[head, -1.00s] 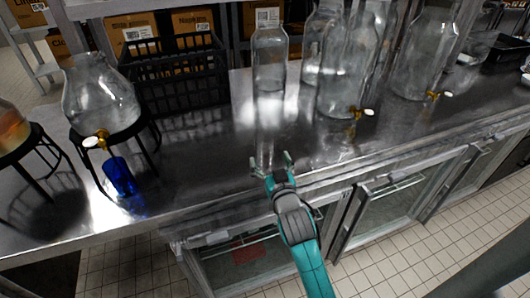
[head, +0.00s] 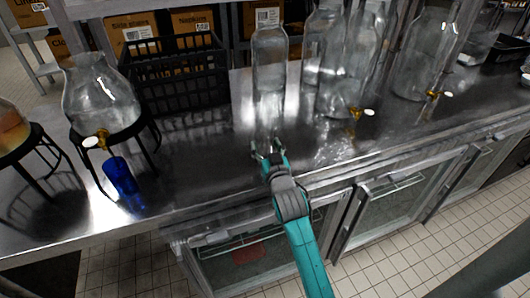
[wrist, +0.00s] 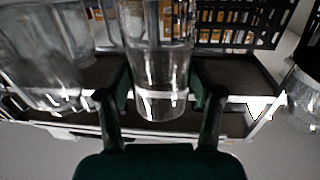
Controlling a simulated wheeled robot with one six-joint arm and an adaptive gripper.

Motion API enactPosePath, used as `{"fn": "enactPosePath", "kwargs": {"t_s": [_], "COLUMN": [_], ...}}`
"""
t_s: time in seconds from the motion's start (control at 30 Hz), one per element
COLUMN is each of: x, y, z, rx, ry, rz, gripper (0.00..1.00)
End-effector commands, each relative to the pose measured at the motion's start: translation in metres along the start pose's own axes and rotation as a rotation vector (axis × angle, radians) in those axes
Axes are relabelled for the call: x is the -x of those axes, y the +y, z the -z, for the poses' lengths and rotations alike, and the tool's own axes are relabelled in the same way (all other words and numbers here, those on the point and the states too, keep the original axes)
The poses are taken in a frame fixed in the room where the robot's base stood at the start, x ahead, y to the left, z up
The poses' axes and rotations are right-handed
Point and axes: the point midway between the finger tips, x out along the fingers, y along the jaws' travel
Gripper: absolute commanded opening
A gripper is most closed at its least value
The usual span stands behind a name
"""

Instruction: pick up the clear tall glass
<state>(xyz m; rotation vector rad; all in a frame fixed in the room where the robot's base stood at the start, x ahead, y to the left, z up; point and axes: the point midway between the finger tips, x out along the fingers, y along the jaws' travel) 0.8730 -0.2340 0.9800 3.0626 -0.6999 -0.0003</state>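The clear tall glass (wrist: 160,72) stands between the two fingers of my gripper (wrist: 160,100) in the wrist view, with a narrow gap seeming to show on each side. In the head view the glass (head: 268,118) is faint against the shiny steel counter, just beyond the fingertips. My gripper (head: 267,150) is open there, low over the counter. The top of the glass is cut off in the wrist view. I cannot tell whether either finger touches it.
A clear bottle (head: 269,58) stands behind the glass on the steel counter (head: 205,160). Large glass jars with taps (head: 348,75) stand to the right. A black crate (head: 178,75) is at the back left. A blue cup (head: 120,175) stands under a dispenser (head: 98,95) at left.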

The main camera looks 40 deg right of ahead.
Motion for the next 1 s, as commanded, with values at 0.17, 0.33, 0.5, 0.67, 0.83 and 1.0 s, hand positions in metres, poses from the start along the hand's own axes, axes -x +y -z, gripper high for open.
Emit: {"fn": "enactPosePath", "kwargs": {"t_s": [0.17,0.33,0.5,0.67,0.83,1.0], "x": [0.0,0.0,0.0,0.0,0.0,0.0], "y": [0.0,0.0,0.0,0.0,0.0,0.0], "z": [0.0,0.001,0.011,0.038,0.07,0.092], "rx": [0.0,0.0,0.0,-0.001,-0.001,-0.001], "ry": [0.0,0.001,0.006,0.008,0.007,0.004], "rz": [0.0,0.0,0.0,0.0,0.0,0.0], "gripper": [0.19,0.19,0.19,0.19,0.19,0.19]}}
